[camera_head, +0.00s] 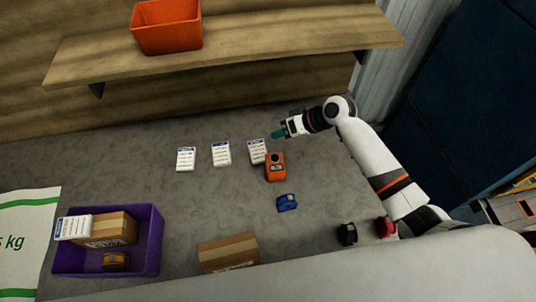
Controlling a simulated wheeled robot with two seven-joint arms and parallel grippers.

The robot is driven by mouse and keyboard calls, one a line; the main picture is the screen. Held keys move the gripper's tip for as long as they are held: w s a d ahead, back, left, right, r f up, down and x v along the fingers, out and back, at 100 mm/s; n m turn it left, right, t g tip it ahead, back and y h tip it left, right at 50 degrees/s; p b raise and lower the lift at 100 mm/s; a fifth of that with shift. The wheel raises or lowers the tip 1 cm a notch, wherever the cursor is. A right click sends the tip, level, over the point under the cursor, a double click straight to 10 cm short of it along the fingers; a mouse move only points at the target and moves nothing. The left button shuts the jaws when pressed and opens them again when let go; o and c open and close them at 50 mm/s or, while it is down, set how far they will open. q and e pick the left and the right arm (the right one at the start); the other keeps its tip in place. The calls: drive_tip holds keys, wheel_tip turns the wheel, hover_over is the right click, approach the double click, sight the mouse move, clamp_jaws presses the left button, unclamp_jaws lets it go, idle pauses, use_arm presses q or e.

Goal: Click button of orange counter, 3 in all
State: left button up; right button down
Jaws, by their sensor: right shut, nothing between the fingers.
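The orange counter (276,167) lies on the grey worktop, right of the middle, with a dark round part at its far end and a small display below it. A white printed card (257,151) lies against its upper left side. My right gripper (276,134) comes in from the right and is shut and empty. Its teal fingertips point left, above and apart from the counter in the picture. My left gripper does not show.
A blue item (287,202) lies just below the counter. Two more white cards (221,153) lie to the left. A purple bin (153,240) holds a box and other items. A cardboard box (228,252) is at the front. A wooden shelf (230,55) with an orange bin (167,27) overhangs the back.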

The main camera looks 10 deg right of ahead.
drive_tip(key=b, duration=0.7)
hover_over(275, 157)
drive_tip(key=d, duration=0.1)
drive_tip(key=f, duration=0.7)
drive_tip(key=shift+s+d, duration=0.2)
drive_tip(key=shift+f+b, duration=0.3)
drive_tip(key=shift+f, duration=0.45)
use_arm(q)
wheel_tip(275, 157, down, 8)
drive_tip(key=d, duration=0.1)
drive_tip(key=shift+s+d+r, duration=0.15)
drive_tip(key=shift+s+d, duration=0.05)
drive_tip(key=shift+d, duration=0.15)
use_arm(e)
drive_tip(key=shift+f, duration=0.2)
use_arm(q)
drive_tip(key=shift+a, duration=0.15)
use_arm(e)
drive_tip(key=shift+f, duration=0.1)
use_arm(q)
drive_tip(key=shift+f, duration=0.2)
use_arm(e)
drive_tip(key=shift+f, duration=0.3)
